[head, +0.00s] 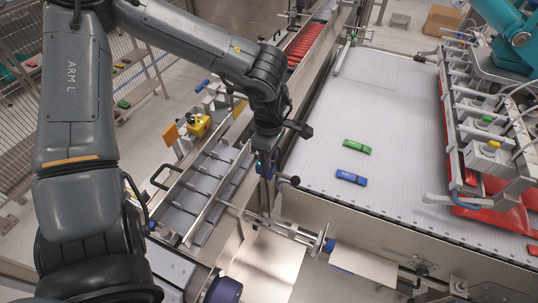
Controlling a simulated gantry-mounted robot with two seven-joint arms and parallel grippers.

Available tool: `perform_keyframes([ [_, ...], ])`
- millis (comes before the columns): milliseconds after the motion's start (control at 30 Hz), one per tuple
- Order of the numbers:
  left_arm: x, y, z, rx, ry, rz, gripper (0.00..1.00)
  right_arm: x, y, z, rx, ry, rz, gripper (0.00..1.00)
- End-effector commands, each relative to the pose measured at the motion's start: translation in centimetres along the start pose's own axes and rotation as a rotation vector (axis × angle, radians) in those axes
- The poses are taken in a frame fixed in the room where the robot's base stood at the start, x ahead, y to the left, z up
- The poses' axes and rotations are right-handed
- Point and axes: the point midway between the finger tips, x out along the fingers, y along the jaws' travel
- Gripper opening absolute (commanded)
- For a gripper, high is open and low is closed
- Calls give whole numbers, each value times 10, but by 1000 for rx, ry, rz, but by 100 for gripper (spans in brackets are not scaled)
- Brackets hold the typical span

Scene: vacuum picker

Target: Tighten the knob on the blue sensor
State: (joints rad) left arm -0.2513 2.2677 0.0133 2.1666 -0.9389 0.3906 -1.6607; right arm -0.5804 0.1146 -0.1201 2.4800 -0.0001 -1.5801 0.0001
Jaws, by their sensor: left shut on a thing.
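My left gripper (266,172) points down beside the narrow metal rail between the grey channels and the white conveyor. It is shut on a small part that its fingers mostly hide, seemingly the knob of the blue sensor. A bit of blue (259,166) shows right at the fingers, and I cannot make out the sensor's full outline. A black ball-ended handle (294,180) sticks out just to the right of the fingers. My right gripper is not in view.
The white conveyor (400,120) carries a green packet (357,146) and a blue packet (351,177). A vacuum picker head with red parts (492,150) stands at the right. Grey channels (190,195) and a yellow device (198,125) lie left of the gripper. A metal rod (285,229) crosses in front.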

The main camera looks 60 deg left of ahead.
Motion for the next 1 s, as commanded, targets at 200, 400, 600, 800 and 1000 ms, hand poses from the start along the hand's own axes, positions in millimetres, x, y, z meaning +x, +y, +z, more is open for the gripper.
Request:
perform_keyframes([
  [200, 0, 0, 0, 2, 0, 0, 50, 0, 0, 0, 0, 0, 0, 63],
  [400, 0, 0, 0, 1, 0, 0, 58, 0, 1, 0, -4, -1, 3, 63],
  [600, -3, 0, 0, 0, -1, 1, 58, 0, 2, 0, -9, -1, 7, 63],
  [800, -24, 1, 1, 1, -2, 5, 58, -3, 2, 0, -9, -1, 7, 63],
  [1000, -60, 1, 1, 0, -2, 5, 58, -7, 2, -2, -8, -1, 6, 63],
])
